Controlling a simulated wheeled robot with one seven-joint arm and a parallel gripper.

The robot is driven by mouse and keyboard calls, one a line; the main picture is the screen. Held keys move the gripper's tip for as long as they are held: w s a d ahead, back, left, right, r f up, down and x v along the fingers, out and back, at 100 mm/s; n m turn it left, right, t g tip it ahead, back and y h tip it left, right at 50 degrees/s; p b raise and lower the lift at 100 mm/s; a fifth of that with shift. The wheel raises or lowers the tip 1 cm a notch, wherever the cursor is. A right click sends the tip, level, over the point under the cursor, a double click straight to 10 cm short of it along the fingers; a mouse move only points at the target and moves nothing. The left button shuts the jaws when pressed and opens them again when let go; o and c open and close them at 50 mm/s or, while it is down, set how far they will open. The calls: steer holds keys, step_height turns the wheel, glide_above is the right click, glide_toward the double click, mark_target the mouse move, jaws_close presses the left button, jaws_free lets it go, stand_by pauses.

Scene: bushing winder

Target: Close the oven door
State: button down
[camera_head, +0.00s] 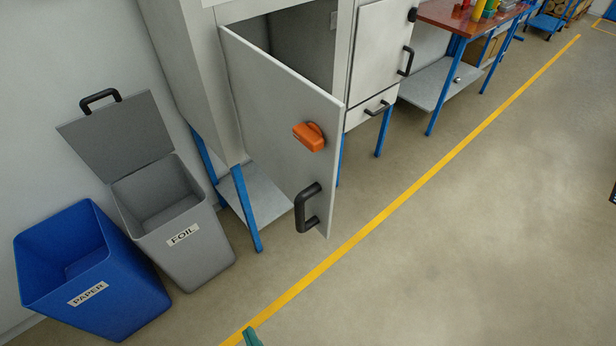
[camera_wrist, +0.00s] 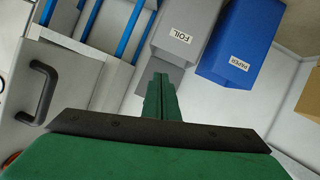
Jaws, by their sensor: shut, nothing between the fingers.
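The oven door (camera_head: 270,120) is a pale grey panel that stands open, swung out from the oven cabinet (camera_head: 300,40), whose dark inside shows behind it. The door has a black bar handle (camera_head: 309,207) near its lower free corner and an orange latch or knob (camera_head: 310,136) above it. In the wrist view a pale panel with a black handle (camera_wrist: 42,92) is at the left. My green gripper (camera_wrist: 160,85) is shut and empty in the wrist view, apart from the handle. Only a green tip of it (camera_head: 251,337) shows at the bottom edge of the head view.
A grey bin marked FOIL (camera_head: 175,215), its lid up, and a blue bin marked PAPER (camera_head: 95,275) stand left of the oven. Blue legs and a low shelf (camera_head: 262,195) are beneath the cabinet. The floor right of the yellow line (camera_head: 420,180) is clear.

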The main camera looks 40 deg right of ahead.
steer(key=w+d+r+m+h, duration=0.1)
steer(key=w+d+r+h, duration=0.15)
steer(key=w, duration=0.35)
steer(key=w+d+r+h, duration=0.1)
steer(key=w+d+h, duration=0.15)
steer(key=w, duration=0.25)
steer(key=m+g+h, duration=1.2)
steer(key=m+g, duration=0.1)
steer(key=m, duration=0.6)
glide_toward(324, 171)
steer(key=d, duration=0.6)
steer(key=shift+w+d+r, duration=0.1)
steer(key=shift+w+d, duration=0.1)
steer(key=shift+d, duration=0.1)
